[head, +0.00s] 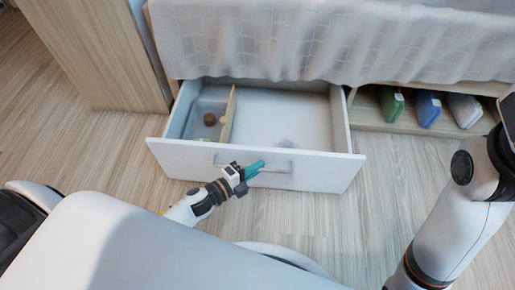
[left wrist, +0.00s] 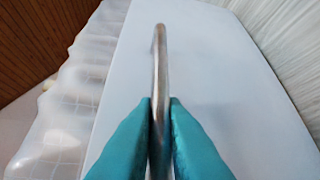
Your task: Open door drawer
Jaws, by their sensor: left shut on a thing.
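The white drawer (head: 325,171) under the bed stands pulled out, so its inside shows. A wooden divider (head: 229,112) splits it into a narrow left part and a wide right part. A metal bar handle (head: 283,166) is on its front; it also shows in the left wrist view (left wrist: 160,68). My left gripper (head: 258,168) is shut on the handle near its middle. In the left wrist view its teal fingertips (left wrist: 160,125) press on the bar from both sides. My right arm (head: 455,215) is at the right; its gripper is out of frame.
A small brown round object (head: 210,119) lies in the drawer's left part. A bed cover (head: 330,40) hangs above the drawer. Green, blue and white items (head: 428,108) stand on an open shelf to the right. Wooden floor (head: 105,150) is clear left of the drawer.

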